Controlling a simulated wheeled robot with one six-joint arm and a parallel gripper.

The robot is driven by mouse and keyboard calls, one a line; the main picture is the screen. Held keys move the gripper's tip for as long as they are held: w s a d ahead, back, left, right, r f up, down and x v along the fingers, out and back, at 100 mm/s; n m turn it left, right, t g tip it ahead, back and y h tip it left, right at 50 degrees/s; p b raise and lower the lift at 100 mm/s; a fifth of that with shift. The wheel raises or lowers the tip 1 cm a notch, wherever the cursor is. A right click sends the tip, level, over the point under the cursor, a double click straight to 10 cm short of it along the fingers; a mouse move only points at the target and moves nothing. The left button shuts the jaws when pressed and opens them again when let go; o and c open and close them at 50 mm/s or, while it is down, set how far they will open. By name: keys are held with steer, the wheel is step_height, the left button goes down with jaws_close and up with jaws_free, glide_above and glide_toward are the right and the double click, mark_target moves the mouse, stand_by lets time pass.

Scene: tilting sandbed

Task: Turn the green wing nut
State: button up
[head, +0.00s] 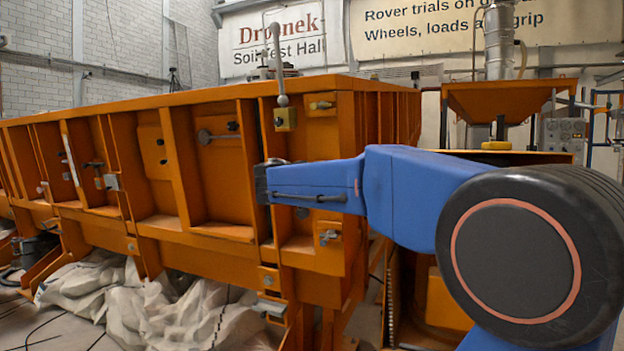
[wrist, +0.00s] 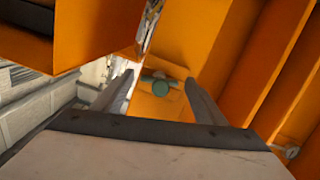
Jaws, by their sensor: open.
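The green wing nut (wrist: 160,87) shows in the wrist view as a small teal-green piece on an orange panel (wrist: 190,50). It lies ahead of my gripper (wrist: 158,79), in line with the gap between the two fingers. The fingers are apart, one on each side of the nut in the picture, with nothing between them that I can see held. I cannot tell how far the nut is from the fingertips. In the head view my gripper (head: 264,182) points left at the end of the blue arm, close to the sandbed's orange side; I cannot make out the green nut there.
The orange sandbed (head: 190,99) fills the left and middle, with upright ribs beside my gripper. A lever with a grey knob (head: 282,99) stands above. Crumpled white sacks (head: 160,310) lie below. An orange hopper (head: 505,97) stands at the right. Orange ribs (wrist: 275,75) rise right in the wrist view.

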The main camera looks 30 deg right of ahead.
steer(key=v, duration=1.7)
steer(key=shift+s+f, duration=0.1)
steer(key=s+d+f+n+g+y, duration=0.2)
steer(key=s+d+f+y, duration=0.1)
steer(key=s+f, duration=0.55)
steer(key=s+d+f+n+g+y, duration=0.25)
steer(key=s+f, duration=0.25)
steer(key=f, duration=0.6)
steer(key=s+a+f+n+y, duration=0.2)
steer(key=s+a+f+y, duration=0.2)
steer(key=s+f, duration=0.4)
steer(key=s+a+f+n+y, duration=0.2)
steer(key=s+a+f+y, duration=0.3)
steer(key=f, duration=0.8)
steer(key=s, duration=0.3)
steer(key=shift+a+g, duration=0.35)
steer(key=shift+a, duration=0.05)
